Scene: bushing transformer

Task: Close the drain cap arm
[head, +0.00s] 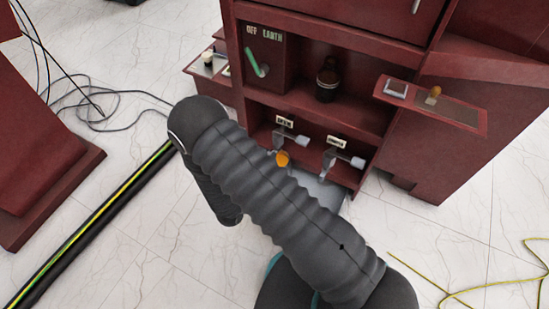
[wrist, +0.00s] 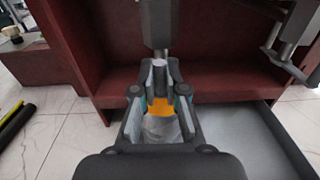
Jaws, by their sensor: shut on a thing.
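The drain fitting (head: 283,138) is the left of two grey metal fittings in the lower bay of the red cabinet, under a small label. An orange piece (head: 282,158) hangs at its lower end. In the wrist view a grey cylinder (wrist: 160,25) comes down from the top to my gripper (wrist: 160,78). My gripper is shut on the drain cap arm at this spot, with the orange piece (wrist: 160,106) showing between the fingers. The fingers hide the exact contact. In the head view my arm hides the gripper.
A second fitting (head: 338,158) stands just to the right. A shelf above holds a dark bottle-like part (head: 327,80) and a green lever (head: 256,64). A grey tray (wrist: 245,140) lies below right. A thick black cable (head: 95,225) crosses the white floor at left.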

